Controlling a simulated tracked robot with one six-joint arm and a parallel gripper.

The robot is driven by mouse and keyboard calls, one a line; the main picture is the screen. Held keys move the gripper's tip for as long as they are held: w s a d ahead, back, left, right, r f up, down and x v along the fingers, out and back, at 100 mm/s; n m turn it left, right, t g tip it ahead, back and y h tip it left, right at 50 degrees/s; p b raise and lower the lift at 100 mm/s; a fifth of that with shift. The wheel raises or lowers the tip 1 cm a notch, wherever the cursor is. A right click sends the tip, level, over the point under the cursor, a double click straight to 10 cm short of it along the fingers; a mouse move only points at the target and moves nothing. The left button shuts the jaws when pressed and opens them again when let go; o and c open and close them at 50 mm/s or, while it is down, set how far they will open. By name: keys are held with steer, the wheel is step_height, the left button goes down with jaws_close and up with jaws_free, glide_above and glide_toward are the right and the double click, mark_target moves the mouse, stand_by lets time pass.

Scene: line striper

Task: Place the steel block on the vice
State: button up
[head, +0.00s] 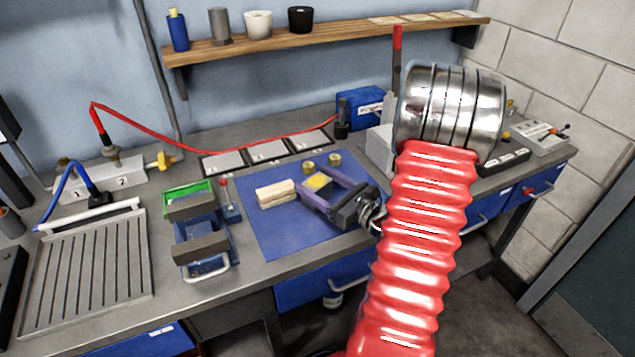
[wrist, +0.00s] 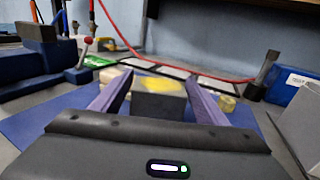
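The steel block (head: 318,183) is grey with a yellow patch on top and sits over the blue mat. It also shows in the wrist view (wrist: 158,104), centred between the purple fingers. My gripper (head: 317,182) reaches in from the right, low over the mat, its fingers spread on either side of the block. A narrow gap seems to show beside the block in the wrist view. The vice (head: 203,232), blue with two dark grey jaws set apart, stands left of the mat. Part of it shows at the left of the wrist view (wrist: 40,60).
A cream block (head: 276,194) lies on the mat (head: 285,239), left of the steel block. Two brass pieces (head: 308,167) stand behind it. A green tray (head: 188,193) sits behind the vice. A red hose (head: 240,154) crosses the bench back. A slotted plate (head: 88,262) is at left.

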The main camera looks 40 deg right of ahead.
steer(key=shift+o, duration=1.1)
steer(key=shift+s+r, duration=0.1)
steer(key=shift+s+d, duration=0.2)
steer(key=shift+s, duration=1.75)
steer(key=shift+s+d, duration=0.25)
steer(key=shift+s, duration=1.75)
steer(key=shift+s+d, duration=0.2)
steer(key=shift+s, duration=1.75)
